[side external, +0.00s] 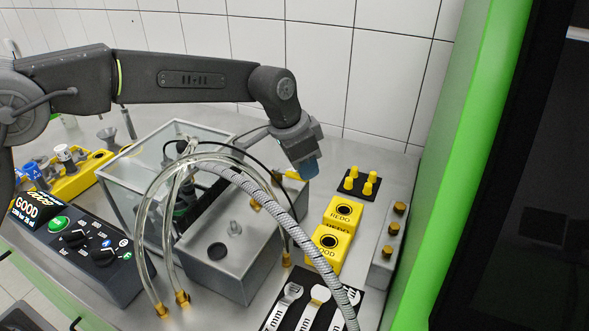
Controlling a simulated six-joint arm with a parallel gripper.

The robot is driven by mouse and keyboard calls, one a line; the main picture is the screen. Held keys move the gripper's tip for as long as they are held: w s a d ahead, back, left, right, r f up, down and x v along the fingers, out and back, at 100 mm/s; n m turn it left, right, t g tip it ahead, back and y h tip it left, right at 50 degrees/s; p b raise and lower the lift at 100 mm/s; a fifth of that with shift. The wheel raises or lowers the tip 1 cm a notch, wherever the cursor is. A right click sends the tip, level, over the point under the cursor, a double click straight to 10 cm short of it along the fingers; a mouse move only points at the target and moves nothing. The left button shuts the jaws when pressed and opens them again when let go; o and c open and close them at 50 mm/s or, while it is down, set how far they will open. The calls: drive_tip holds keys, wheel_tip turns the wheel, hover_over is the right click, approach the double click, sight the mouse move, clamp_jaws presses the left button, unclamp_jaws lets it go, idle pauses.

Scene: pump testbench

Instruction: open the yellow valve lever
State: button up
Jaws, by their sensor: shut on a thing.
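My gripper (306,168), with blue fingertips, points down behind the grey tank, right of the glass box. It is shut at the yellow valve lever (292,175), of which only a small yellow part shows at the left of the fingertips. The fingers hide the rest of the lever and the exact grip. How far the lever is turned cannot be told from this view.
Clear hoses and a braided hose (262,193) arch in front of my gripper. The grey tank (215,270) stands below. Yellow boxes (328,250), a black block with yellow pegs (360,183) and a grey manifold (386,252) stand to the right. A control panel (85,250) reads GOOD.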

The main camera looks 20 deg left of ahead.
drive_tip(key=shift+w, duration=0.15)
drive_tip(key=shift+w+a, duration=0.15)
drive_tip(key=shift+w, duration=0.65)
drive_tip(key=shift+w+a, duration=0.45)
drive_tip(key=shift+w, duration=0.35)
drive_tip(key=shift+w+a, duration=0.6)
drive_tip(key=shift+w, duration=0.1)
